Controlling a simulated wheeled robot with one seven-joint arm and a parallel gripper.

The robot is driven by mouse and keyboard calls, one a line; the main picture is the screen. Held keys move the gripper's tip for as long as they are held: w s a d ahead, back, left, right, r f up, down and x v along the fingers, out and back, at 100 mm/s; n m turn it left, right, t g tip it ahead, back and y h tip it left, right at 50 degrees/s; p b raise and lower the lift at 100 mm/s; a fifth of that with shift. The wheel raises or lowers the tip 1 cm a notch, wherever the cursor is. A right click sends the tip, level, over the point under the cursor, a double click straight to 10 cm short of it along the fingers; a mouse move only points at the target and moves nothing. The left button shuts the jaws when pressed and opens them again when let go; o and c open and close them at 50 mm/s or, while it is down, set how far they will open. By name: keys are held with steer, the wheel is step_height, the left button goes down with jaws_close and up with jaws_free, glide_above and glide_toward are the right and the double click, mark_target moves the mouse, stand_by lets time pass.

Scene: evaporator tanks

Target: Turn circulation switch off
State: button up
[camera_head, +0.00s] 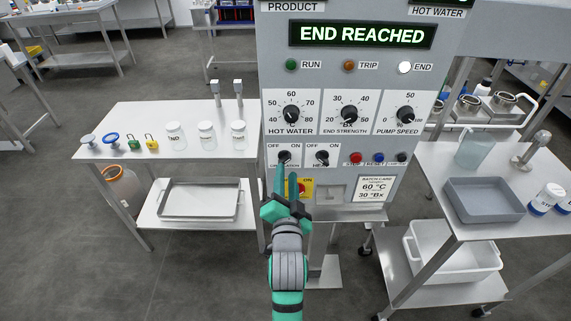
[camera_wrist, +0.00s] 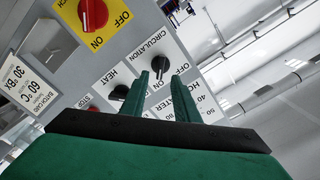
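The circulation switch (camera_head: 285,157) is a small black knob on the grey control panel, under OFF and ON labels. In the wrist view the circulation switch (camera_wrist: 160,64) lies just past my fingertips, and its light mark appears to point toward ON. My gripper (camera_head: 286,176) is just below and in front of the knob, and partly covers its label. In the wrist view my gripper (camera_wrist: 161,77) is open, with its two green fingers apart and the knob lined up with the gap. I cannot tell whether the fingers touch it.
The heat switch (camera_head: 322,157) is close on the right. A red knob on a yellow plate (camera_head: 306,188) sits below, partly behind my gripper. Red, blue and black buttons (camera_head: 378,157) are farther right. The display (camera_head: 362,35) reads END REACHED. Tables with containers flank the panel.

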mark_target(286, 162)
steer(key=w, duration=0.4)
steer(key=shift+d, duration=0.1)
steer(key=shift+w, duration=0.65)
steer(key=shift+c, duration=0.3)
jaws_close()
